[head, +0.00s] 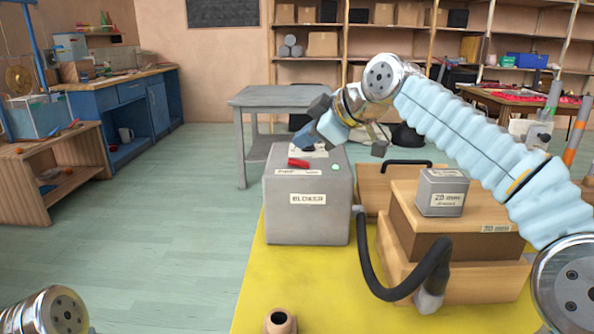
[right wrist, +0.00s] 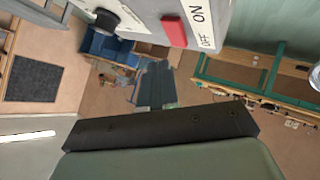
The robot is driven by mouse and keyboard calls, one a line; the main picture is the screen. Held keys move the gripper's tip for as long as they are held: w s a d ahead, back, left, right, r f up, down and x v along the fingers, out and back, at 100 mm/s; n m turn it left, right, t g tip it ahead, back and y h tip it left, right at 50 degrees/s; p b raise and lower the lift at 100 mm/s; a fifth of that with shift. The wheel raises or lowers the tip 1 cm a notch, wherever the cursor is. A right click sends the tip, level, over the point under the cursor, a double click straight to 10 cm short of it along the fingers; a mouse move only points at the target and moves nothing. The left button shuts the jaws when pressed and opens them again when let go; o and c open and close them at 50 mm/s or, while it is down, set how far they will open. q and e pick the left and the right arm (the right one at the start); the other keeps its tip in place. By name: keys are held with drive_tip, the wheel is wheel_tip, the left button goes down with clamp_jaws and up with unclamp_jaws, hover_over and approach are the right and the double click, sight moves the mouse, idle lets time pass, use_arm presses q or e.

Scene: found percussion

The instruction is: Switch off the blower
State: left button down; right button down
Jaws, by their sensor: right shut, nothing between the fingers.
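The blower (head: 308,225) is a grey box with a BLOWER label, standing on the yellow surface in the head view. Its red switch (head: 298,163) is on the top, near the left edge, with a green light (head: 335,167) to the right. In the right wrist view the red switch (right wrist: 174,32) shows beside a label reading ON and OFF; I cannot tell which position it is in. My right gripper (head: 304,138) is shut and empty, just above and behind the switch, with no clear contact visible. My left gripper is out of view; only part of my left arm shows.
A black hose (head: 368,265) curves from the blower's right side to the wooden boxes (head: 455,275). A small grey 20 mm block (head: 442,192) sits on them. A clay-coloured pot (head: 280,321) stands at the front. A grey table (head: 280,97) is behind.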

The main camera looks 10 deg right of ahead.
sight(303, 164)
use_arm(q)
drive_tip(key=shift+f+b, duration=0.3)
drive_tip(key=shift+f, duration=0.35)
use_arm(e)
drive_tip(key=shift+a+f, duration=0.2)
drive_tip(key=shift+f, duration=0.6)
idle(0.8)
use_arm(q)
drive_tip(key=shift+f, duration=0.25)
use_arm(e)
drive_tip(key=shift+f, duration=0.4)
use_arm(q)
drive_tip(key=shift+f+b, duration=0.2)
drive_tip(key=shift+b, duration=0.3)
use_arm(e)
drive_tip(key=shift+a+f, duration=0.1)
drive_tip(key=shift+f, duration=0.2)
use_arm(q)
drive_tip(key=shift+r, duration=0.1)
use_arm(e)
drive_tip(key=shift+w+d+r+p, duration=0.1)
drive_tip(key=shift+d+r+p, duration=0.2)
drive_tip(key=shift+r+p, duration=0.35)
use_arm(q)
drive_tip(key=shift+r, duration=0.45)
